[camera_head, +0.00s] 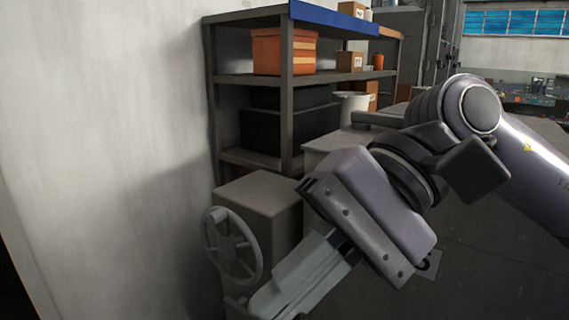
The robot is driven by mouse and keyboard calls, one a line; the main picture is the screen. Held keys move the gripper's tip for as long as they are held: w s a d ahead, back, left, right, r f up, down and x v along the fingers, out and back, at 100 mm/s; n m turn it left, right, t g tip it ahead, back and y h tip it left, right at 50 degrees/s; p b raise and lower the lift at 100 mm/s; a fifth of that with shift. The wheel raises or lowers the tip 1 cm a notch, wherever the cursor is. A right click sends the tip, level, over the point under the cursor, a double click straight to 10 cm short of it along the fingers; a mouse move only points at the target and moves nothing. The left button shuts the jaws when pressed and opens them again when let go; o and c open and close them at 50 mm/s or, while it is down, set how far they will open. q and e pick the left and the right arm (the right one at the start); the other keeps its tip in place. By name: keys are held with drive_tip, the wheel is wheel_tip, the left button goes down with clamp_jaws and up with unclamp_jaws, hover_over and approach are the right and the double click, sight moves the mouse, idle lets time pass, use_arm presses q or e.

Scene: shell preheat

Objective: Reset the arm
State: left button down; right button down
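My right arm comes in from the right side of the head view and reaches down toward the lower middle. Its gripper (285,292) points down and to the left, with light grey fingers close to the bottom edge. The fingers overlap from this angle, so I cannot tell whether they are apart or together. No object is clearly seen between them. The gripper is in front of a grey box-shaped machine (262,196) with a handwheel (232,244), and I cannot tell whether it touches it. My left gripper is not in the view.
A metal shelf (288,100) behind holds an orange bin (283,51), dark crates (285,128), small cartons (350,61) and a white bucket (350,104). A bare pale wall (100,130) fills the left. A grey cabinet or bench (480,265) stands behind and below my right arm.

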drive_tip(key=w+d+f+m+t+y, duration=0.15)
drive_tip(key=w+m+t+y, duration=0.55)
drive_tip(key=m, duration=0.9)
drive_tip(key=w+d+f+m+t+y, duration=0.15)
drive_tip(key=w+m+t+y, duration=0.5)
drive_tip(key=m, duration=0.95)
drive_tip(key=w+d+f+m+t+h, duration=0.1)
drive_tip(key=d+f+m+t+h, duration=0.25)
drive_tip(key=f+m, duration=0.4)
drive_tip(key=w+d+f+m+t+h, duration=0.1)
drive_tip(key=d+f+m+t+h, duration=0.1)
drive_tip(key=f+m+t+h, duration=0.5)
drive_tip(key=w+d+f+m+h, duration=0.1)
drive_tip(key=d+f+m+h, duration=0.3)
drive_tip(key=m, duration=0.6)
drive_tip(key=s+d+f+m+g+h, duration=0.2)
drive_tip(key=s+f+m, duration=0.2)
drive_tip(key=f, duration=0.5)
drive_tip(key=s+d+f+m+g+h, duration=0.2)
drive_tip(key=s+d+f+m+g, duration=0.1)
drive_tip(key=s+f+m, duration=0.2)
drive_tip(key=s+d+f+m+g+h, duration=0.2)
drive_tip(key=s+f, duration=0.5)
drive_tip(key=f, duration=0.6)
drive_tip(key=shift+s+d+f+m+g+h, duration=0.3)
drive_tip(key=shift+m+g, duration=0.4)
drive_tip(key=shift+m, duration=0.55)
